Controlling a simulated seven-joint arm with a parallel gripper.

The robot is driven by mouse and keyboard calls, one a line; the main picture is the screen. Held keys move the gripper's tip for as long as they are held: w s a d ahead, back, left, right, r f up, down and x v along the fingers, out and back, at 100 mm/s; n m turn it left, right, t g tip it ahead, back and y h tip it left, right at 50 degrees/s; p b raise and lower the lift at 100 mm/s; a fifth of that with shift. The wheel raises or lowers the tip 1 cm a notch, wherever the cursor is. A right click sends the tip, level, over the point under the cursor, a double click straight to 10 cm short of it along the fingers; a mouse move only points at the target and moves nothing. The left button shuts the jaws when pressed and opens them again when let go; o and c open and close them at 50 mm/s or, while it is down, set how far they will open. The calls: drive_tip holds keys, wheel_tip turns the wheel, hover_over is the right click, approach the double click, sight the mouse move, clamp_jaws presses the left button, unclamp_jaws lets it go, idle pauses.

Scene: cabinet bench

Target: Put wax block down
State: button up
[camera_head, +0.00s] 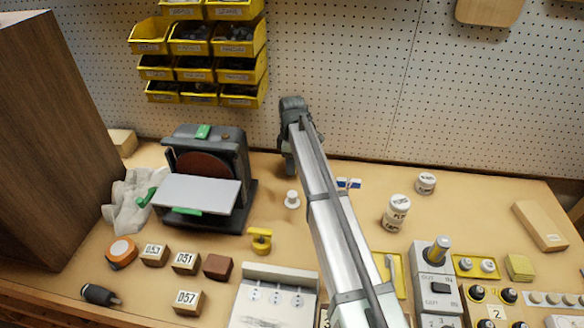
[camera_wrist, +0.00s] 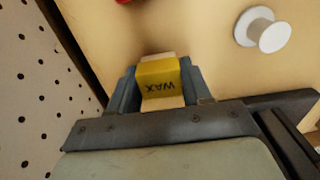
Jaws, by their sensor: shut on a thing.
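The wax block (camera_wrist: 160,78) is a small block with a yellow band lettered "WAX" and pale ends. In the wrist view it sits between the two fingers of my gripper (camera_wrist: 158,88), which is shut on it. In the head view my gripper (camera_head: 289,164) is pointed down at the back of the bench (camera_head: 262,172), close to the pegboard. The block is hidden behind the gripper and arm there. I cannot tell whether the block touches the bench top.
A white spool (camera_head: 292,199) stands just in front of my gripper, also in the wrist view (camera_wrist: 262,30). A disc sander (camera_head: 210,175) stands to the left. White jars (camera_head: 397,212) are to the right. Yellow bins (camera_head: 200,50) hang on the pegboard behind.

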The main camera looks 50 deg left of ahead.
drive_tip(key=shift+f, duration=1.2)
drive_tip(key=shift+f, duration=0.1)
drive_tip(key=o, duration=1)
drive_tip(key=shift+o, duration=0.2)
wheel_tip(320, 180, up, 12)
drive_tip(key=shift+r, duration=0.15)
